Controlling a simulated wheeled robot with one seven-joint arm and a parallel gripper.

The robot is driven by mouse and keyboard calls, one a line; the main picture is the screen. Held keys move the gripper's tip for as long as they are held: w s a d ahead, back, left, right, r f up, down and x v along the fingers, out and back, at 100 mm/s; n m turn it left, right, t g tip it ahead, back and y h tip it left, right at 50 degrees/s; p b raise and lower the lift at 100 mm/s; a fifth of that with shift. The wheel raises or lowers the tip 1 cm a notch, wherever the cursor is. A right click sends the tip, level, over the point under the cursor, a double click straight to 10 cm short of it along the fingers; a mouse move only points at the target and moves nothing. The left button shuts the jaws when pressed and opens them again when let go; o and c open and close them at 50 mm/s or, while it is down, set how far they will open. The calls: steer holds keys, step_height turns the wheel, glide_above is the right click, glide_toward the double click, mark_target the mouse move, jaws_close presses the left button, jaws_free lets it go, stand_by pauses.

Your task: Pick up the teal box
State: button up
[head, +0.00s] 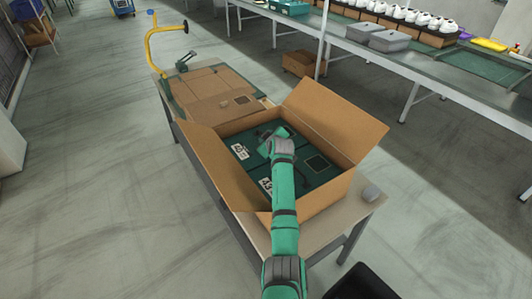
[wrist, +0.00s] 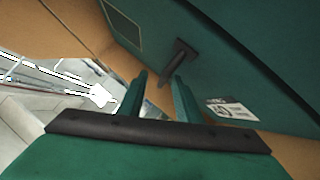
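Teal boxes with white labels lie flat inside an open cardboard carton (head: 348,124). One teal box (head: 254,166) shows left of my arm, with a dark seam beside it. My gripper (head: 268,133) is over the carton's far half, and my arm hides part of the boxes. In the wrist view my gripper (wrist: 158,90) has its two teal fingers apart with nothing between them. A teal box surface (wrist: 215,75) with a label is ahead of them.
The carton's flaps are spread open around the boxes. A flat cardboard piece (head: 212,92) lies behind. A conveyor (head: 400,62) with shoes and grey bins runs at the back right.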

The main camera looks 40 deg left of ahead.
steer(key=shift+s+a, duration=0.15)
steer(key=shift+a, duration=0.15)
steer(key=shift+s+a, duration=0.1)
steer(key=shift+s, duration=0.05)
steer(key=shift+c, duration=0.9)
steer(key=c, duration=0.5)
jaws_close()
steer(key=shift+f, duration=0.1)
steer(key=shift+d, duration=0.25)
steer(key=shift+w+f, duration=0.2)
